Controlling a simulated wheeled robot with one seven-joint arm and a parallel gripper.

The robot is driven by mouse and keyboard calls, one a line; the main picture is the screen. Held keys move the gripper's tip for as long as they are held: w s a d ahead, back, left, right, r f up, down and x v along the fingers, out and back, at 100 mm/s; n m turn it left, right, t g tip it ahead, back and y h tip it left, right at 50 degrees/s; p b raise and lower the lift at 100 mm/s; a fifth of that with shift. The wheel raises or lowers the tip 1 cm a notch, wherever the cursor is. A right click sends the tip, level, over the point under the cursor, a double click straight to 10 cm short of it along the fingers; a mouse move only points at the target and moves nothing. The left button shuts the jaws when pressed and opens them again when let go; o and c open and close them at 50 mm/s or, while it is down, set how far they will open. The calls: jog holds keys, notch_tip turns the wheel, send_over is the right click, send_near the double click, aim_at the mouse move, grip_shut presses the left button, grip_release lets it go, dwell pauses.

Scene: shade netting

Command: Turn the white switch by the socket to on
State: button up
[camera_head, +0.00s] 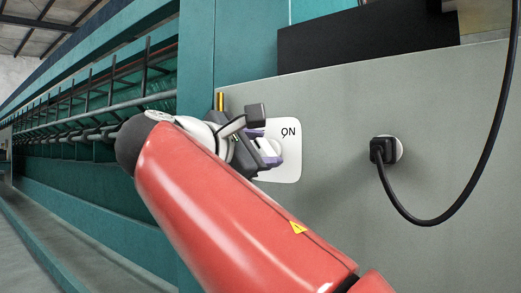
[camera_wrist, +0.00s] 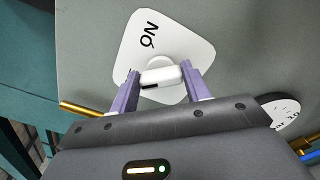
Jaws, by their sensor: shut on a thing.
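The white switch plate (camera_head: 290,172) is on the grey panel, left of the socket, with "ON" printed at its upper right. The wrist view shows the plate (camera_wrist: 190,42) rotated. My gripper (camera_head: 265,147) is at the plate's left part, and my arm hides some of the plate. In the wrist view, my gripper's purple fingers (camera_wrist: 160,72) are shut on the white knob (camera_wrist: 163,76), one on each side. The knob has a dark mark near its lower left edge. Its exact angle to the "ON" label is hard to tell.
A black plug (camera_head: 380,150) sits in the round white socket (camera_head: 398,150) at the right, its cable looping down and up. A dark box (camera_head: 365,40) is above the panel. A teal machine with rails (camera_head: 90,125) runs along the left.

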jog(key=m+b, duration=0.1)
jog(key=m, duration=0.3)
jog(key=shift+f, duration=0.15)
jog(key=m+b, duration=0.1)
jog(key=m, duration=0.3)
jog(key=shift+d+f+m, duration=0.1)
jog(key=shift+f+m, duration=0.05)
jog(key=shift+m, duration=0.25)
jog(key=m+b, duration=0.1)
jog(key=m, duration=0.3)
jog(key=shift+f, duration=0.1)
jog(key=shift+m+b, duration=0.65)
jog(key=shift+m, duration=1.35)
jog(key=shift+o, duration=0.2)
jog(key=o, duration=1)
jog(key=shift+c, duration=0.2)
